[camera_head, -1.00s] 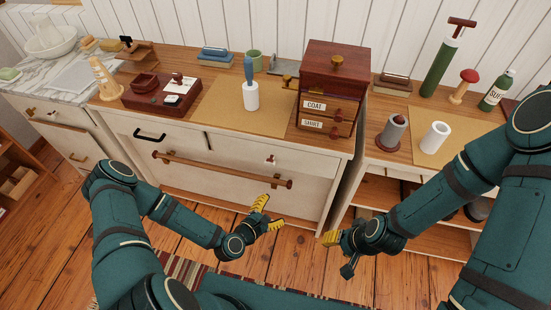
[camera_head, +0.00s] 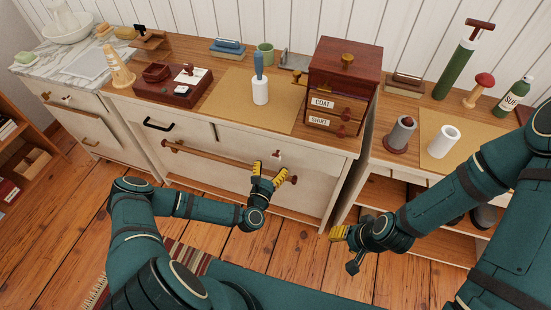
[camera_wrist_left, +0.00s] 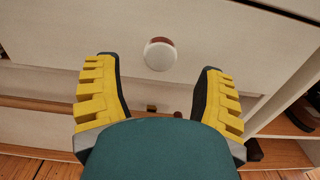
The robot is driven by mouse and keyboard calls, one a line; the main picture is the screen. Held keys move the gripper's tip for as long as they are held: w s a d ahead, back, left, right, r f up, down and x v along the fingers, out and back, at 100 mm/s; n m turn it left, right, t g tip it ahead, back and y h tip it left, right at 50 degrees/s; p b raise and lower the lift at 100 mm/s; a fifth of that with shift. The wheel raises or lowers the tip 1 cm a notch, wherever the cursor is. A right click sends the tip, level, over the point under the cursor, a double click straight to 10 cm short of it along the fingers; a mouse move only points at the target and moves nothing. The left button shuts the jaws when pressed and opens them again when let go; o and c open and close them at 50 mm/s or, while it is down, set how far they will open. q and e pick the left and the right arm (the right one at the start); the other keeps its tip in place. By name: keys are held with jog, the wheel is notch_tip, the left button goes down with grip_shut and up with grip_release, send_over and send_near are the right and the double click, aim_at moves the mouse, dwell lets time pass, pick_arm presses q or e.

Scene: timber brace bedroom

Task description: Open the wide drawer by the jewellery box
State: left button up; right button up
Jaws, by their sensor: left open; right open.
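The wide drawer (camera_head: 215,178) is the lower pale front of the cabinet, with a long wooden rail handle (camera_head: 200,154) across it. It looks shut. A dark red-brown box with small drawers labelled COAT and SHIRT (camera_head: 345,75) stands on top at the right; a low open dark red box (camera_head: 172,88) stands at the left. I cannot tell which is the jewellery box. My left gripper (camera_head: 268,170) is open before the rail's right part, hiding some of it. In the left wrist view, the open fingers (camera_wrist_left: 160,95) flank a white knob (camera_wrist_left: 160,55) beyond them. My right gripper (camera_head: 338,233) is open and empty, low at the right.
Above the wide drawer are a narrow drawer with a black handle (camera_head: 158,125) and one with the white knob. A blue-handled tool (camera_head: 260,88) stands on the tan mat (camera_head: 285,105). An open shelf unit (camera_head: 385,190) is at the right. The wooden floor in front is mostly clear.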

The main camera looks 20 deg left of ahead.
aim_at(275, 160)
pick_arm(q)
jog(key=shift+w+d, duration=0.1)
jog(key=shift+w, duration=2.25)
jog(key=shift+s, duration=0.1)
grip_shut()
